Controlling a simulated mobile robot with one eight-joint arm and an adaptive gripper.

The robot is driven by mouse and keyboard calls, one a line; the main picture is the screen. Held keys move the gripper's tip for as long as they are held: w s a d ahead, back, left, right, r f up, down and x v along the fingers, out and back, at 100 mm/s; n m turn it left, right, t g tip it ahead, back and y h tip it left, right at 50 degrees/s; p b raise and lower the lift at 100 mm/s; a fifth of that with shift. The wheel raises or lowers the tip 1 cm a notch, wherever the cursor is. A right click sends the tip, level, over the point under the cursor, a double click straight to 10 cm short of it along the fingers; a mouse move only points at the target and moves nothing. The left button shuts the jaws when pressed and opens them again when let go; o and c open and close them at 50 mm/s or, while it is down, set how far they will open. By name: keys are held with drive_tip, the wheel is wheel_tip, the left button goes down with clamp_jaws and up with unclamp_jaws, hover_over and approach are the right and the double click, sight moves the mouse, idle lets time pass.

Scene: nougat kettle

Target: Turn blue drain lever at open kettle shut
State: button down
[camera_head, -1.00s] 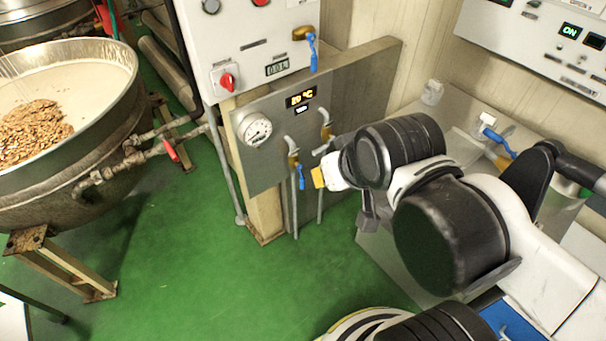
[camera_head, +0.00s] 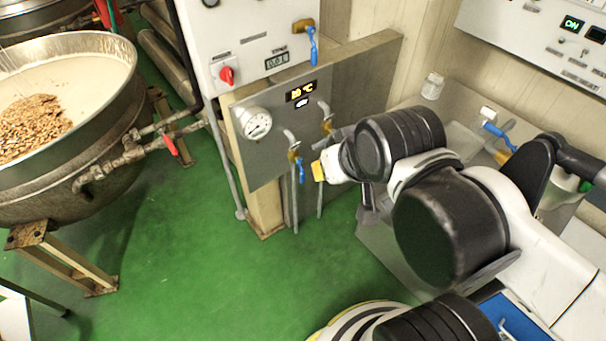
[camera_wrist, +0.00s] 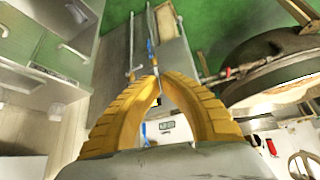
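The open kettle (camera_head: 110,92) stands at the left of the head view with brown pieces in it. The lever on its outlet pipe looks red (camera_head: 171,146), not blue. A blue lever (camera_head: 301,172) hangs down at a brass valve on the grey gauge panel. My gripper (camera_head: 318,171) is just right of this lever, and I cannot tell whether they touch. In the wrist view, my yellow fingers (camera_wrist: 158,82) arch together with their tips meeting, and nothing is visibly held. A blue lever (camera_wrist: 150,48) shows just beyond the tips.
The panel (camera_head: 365,80) has a round gauge and display. Green floor (camera_head: 190,260) is clear between kettle and panel.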

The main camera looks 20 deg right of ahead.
drive_tip(key=c, duration=1.7)
unclamp_jaws()
drive_tip(key=o, duration=0.4)
drive_tip(key=shift+w+r, duration=0.1)
drive_tip(key=shift+w, duration=0.15)
drive_tip(key=shift+c, duration=0.2)
drive_tip(key=n+g+y, duration=0.2)
drive_tip(key=n+g, duration=0.1)
drive_tip(key=n, duration=0.3)
hover_over(304, 174)
drive_tip(key=s+d, duration=0.2)
drive_tip(key=s, duration=0.1)
wheel_tip(304, 174, down, 36)
drive_tip(key=b+x, duration=0.4)
drive_tip(key=x, duration=0.7)
drive_tip(key=shift+a, duration=0.2)
